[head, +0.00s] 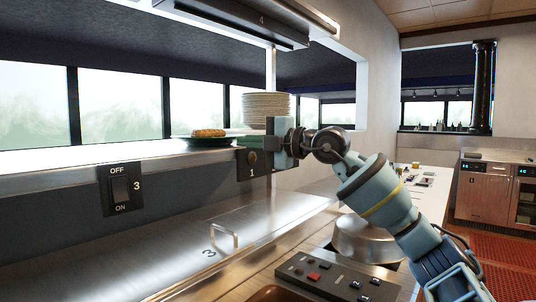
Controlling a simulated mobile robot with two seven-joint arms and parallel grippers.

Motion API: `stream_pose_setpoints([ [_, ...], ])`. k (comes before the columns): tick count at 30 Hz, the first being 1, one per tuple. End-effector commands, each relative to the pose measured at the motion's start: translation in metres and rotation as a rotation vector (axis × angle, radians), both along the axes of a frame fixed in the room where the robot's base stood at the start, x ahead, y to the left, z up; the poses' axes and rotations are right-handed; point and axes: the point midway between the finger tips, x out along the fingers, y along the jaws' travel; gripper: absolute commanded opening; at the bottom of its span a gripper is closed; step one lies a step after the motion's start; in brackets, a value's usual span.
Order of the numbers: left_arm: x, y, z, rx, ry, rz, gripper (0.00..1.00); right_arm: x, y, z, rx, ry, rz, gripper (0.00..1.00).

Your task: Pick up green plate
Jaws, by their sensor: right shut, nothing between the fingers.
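The green plate (186,140) sits on the metal pass shelf at the middle of the head view, with a golden-brown food item (208,132) on it. My right gripper (246,142) comes in from the right at about the height of the shelf, just right of the plate. It is shut and holds nothing. Its fingers lie close to the plate's right rim in the picture; I cannot tell whether they touch it. My left gripper is not in view.
A stack of white plates (268,108) stands behind the gripper. The shelf (60,164) is clear left of the plate. A heat lamp unit (245,22) hangs above. Below are switch panels (122,188), a handled metal lid (200,240) and a round metal pot (365,240).

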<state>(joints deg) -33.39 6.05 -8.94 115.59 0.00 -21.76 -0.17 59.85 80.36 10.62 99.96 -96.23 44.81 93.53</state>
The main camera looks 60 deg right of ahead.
Motion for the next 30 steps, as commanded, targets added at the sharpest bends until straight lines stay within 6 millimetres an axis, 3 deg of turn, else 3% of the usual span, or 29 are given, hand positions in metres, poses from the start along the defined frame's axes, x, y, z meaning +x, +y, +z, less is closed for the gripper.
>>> stream_pose_setpoints([
  [10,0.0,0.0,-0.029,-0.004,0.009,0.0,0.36,-0.034,-0.004,-0.003,-0.003,0.0,0.001,0.0],
  [18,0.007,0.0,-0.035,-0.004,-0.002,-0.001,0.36,-0.057,-0.006,0.001,-0.004,-0.003,0.002,0.0],
  [24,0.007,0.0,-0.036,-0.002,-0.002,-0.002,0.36,-0.061,-0.007,0.002,-0.004,-0.004,0.002,0.0],
  [27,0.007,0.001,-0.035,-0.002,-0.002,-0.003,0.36,-0.061,-0.007,0.003,-0.013,-0.003,0.002,0.09],
  [30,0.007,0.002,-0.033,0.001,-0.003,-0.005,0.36,-0.061,-0.008,0.003,-0.065,-0.003,0.006,0.09],
])
